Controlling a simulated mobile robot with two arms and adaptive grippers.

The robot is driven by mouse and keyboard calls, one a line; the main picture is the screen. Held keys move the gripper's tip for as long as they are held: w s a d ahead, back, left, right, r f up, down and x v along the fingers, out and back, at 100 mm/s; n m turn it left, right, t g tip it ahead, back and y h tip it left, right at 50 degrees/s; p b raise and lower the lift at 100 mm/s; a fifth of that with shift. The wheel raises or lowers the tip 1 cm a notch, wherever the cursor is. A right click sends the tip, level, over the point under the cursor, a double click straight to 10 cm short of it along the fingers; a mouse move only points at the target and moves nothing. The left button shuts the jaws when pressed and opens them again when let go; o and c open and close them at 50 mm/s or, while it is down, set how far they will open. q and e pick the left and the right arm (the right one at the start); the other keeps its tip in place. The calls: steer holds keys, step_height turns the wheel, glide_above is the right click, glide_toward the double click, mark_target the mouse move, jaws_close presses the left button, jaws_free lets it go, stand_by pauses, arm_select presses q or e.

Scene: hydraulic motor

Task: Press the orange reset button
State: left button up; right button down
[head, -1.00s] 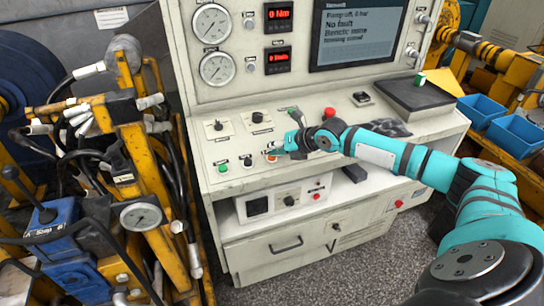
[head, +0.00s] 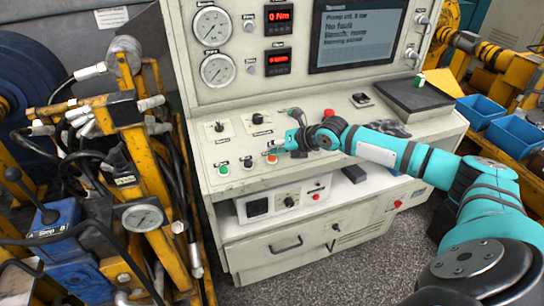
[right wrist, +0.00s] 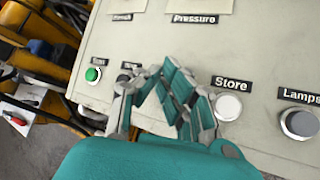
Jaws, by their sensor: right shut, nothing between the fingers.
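The orange button (head: 271,159) is on the sloped panel of the control console, in a row to the right of a green button (head: 224,170) and a dark one (head: 248,162). My right gripper (head: 272,152) is right at the orange button, fingers pointing left and down; I cannot tell whether they touch it. In the right wrist view the shut, empty fingers (right wrist: 172,85) hide the orange button. There the green button (right wrist: 93,75) is to the left, and the white Store button (right wrist: 228,107) is close on the right. My left gripper is not in view.
A grey Lamps knob (right wrist: 299,123) is farther right. A red button (head: 329,114) and rotary switches (head: 258,118) are higher on the panel. A screen (head: 358,36) reads "Pump off" and "No fault". A yellow rig with hoses (head: 135,150) stands to the left.

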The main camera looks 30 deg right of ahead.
mark_target(275, 159)
steer(key=r+p, duration=0.4)
steer(key=r, duration=0.1)
steer(key=shift+s, duration=0.35)
steer(key=shift+a, duration=0.1)
stand_by(0.6)
